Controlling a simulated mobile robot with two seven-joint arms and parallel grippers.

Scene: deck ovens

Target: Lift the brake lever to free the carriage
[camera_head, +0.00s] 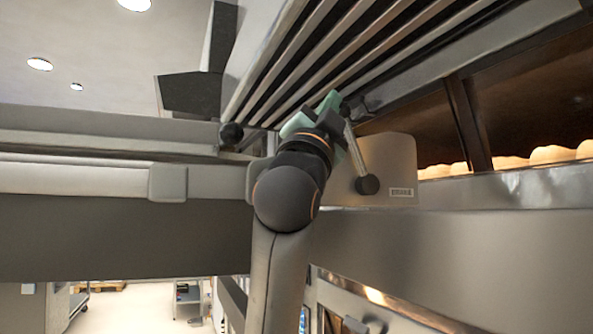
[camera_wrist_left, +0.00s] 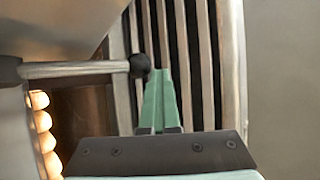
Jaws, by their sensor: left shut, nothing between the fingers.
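My left gripper (camera_head: 328,104) is shut and empty, with green fingers pointing up towards slanted metal bars. A metal rod with black ends, which looks like the brake lever (camera_head: 354,152), shows just right of the gripper, and its lower end is a black knob (camera_head: 368,185). In the left wrist view the rod (camera_wrist_left: 72,69) runs across to a black end just left of the closed fingertips (camera_wrist_left: 160,74). I cannot tell whether they touch. My wrist and hand hide part of the area. My right gripper is not in view.
The parallel metal bars (camera_head: 300,62) rise above the gripper. A beige plate with a label (camera_head: 388,160) is behind the rod. Bread loaves (camera_head: 548,154) lie behind a metal ledge at right.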

